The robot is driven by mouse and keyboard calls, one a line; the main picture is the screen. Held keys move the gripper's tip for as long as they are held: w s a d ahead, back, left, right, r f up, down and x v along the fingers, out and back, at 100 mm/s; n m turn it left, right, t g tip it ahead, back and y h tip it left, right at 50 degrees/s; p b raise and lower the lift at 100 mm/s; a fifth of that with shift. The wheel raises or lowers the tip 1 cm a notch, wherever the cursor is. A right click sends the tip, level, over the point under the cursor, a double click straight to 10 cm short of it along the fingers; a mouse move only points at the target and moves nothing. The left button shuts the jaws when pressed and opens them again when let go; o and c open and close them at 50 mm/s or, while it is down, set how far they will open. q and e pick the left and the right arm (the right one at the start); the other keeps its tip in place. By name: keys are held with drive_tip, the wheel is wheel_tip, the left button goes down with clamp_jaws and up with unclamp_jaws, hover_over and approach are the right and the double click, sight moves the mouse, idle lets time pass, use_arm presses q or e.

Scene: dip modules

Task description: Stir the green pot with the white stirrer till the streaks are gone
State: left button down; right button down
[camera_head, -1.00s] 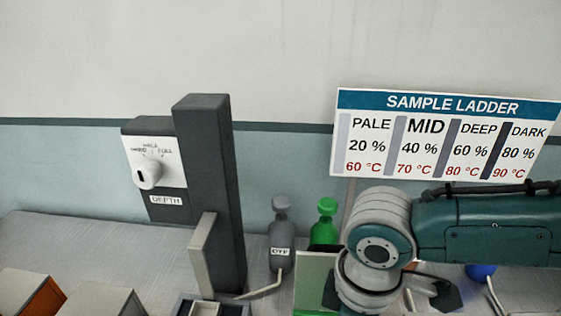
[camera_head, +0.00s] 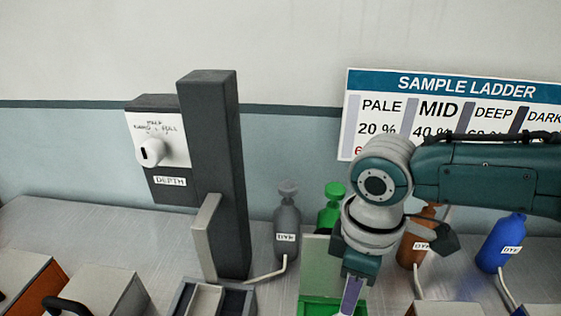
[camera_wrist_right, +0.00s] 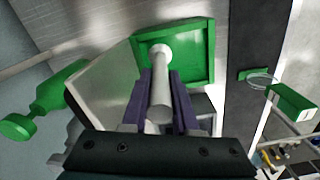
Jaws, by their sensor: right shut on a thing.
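The green pot (camera_head: 318,307) shows at the bottom edge of the head view, partly cut off, with a pale raised panel (camera_head: 320,265) behind it. In the right wrist view the green pot (camera_wrist_right: 203,50) is a square, open tray shape. My right gripper (camera_head: 350,297) is shut on the white stirrer (camera_wrist_right: 160,85), beside the panel in the head view. In the wrist view the stirrer's round end overlaps the pot's inside; I cannot tell whether it touches. Streaks cannot be made out. My left gripper is not in view.
Grey (camera_head: 287,222), green (camera_head: 332,205), brown (camera_head: 413,247) and blue (camera_head: 500,243) bottles stand behind the pots. A dark post (camera_head: 218,180) with a depth dial (camera_head: 152,152) rises at left. Boxes (camera_head: 110,295) crowd the front left. A sample sign (camera_head: 450,88) is at the wall.

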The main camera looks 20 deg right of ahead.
drive_tip(key=shift+w+a+b, duration=0.2)
drive_tip(key=shift+w+a, duration=0.25)
drive_tip(key=shift+a, duration=0.25)
drive_tip(key=shift+w+a+b, duration=0.2)
drive_tip(key=shift+w+a, duration=0.2)
drive_tip(key=shift+a, duration=0.25)
drive_tip(key=s+a+p, duration=0.1)
drive_tip(key=s+p, duration=0.2)
drive_tip(key=s+a+p, duration=0.1)
drive_tip(key=shift+s+a, duration=0.25)
drive_tip(key=shift+a, duration=0.1)
drive_tip(key=shift+d, duration=0.1)
